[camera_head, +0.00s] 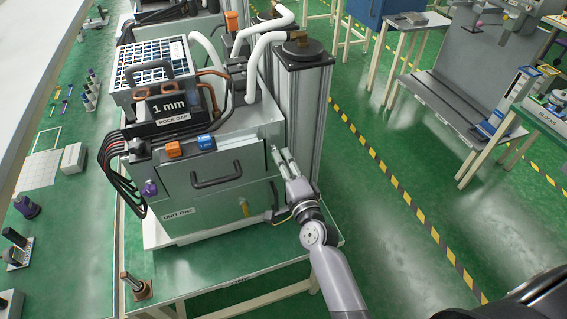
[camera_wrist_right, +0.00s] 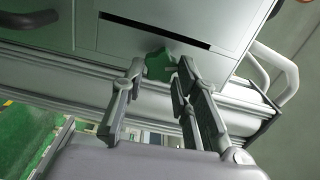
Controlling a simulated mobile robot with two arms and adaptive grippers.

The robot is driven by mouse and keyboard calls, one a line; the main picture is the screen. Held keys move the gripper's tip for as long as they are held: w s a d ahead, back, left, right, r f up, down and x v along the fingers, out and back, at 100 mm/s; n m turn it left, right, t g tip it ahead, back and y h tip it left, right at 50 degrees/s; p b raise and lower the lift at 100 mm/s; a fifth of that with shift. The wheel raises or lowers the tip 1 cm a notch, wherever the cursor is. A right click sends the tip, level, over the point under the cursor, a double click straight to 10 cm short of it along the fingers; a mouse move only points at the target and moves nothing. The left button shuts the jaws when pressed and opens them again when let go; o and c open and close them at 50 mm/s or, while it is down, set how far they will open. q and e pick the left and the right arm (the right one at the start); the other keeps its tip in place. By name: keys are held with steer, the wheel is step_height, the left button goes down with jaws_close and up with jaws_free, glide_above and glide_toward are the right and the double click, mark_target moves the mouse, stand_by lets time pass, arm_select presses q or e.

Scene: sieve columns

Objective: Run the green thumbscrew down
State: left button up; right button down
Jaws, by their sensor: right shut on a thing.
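The green thumbscrew (camera_wrist_right: 160,65) shows in the right wrist view as a lobed knob against the grey cabinet, just below a dark slot. My right gripper (camera_wrist_right: 162,72) has its fingers on either side of it and is shut on it. In the head view my right gripper (camera_head: 279,157) reaches up to the right side of the grey machine (camera_head: 205,225). The thumbscrew cannot be made out there. How far the screw sits in is not clear. My left gripper is not in view.
The machine stands on a green-topped table (camera_head: 215,277). It carries a purple knob (camera_head: 150,188), a drawer handle (camera_head: 217,178) and orange and blue blocks. A tall grey column (camera_head: 301,105) with white hoses rises behind my gripper.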

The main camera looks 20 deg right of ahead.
steer(key=shift+f+m, duration=0.1)
steer(key=shift+m, duration=0.3)
steer(key=c, duration=1.2)
jaws_free()
steer(key=shift+c, duration=0.2)
steer(key=s, duration=1.2)
steer(key=shift+d, duration=0.2)
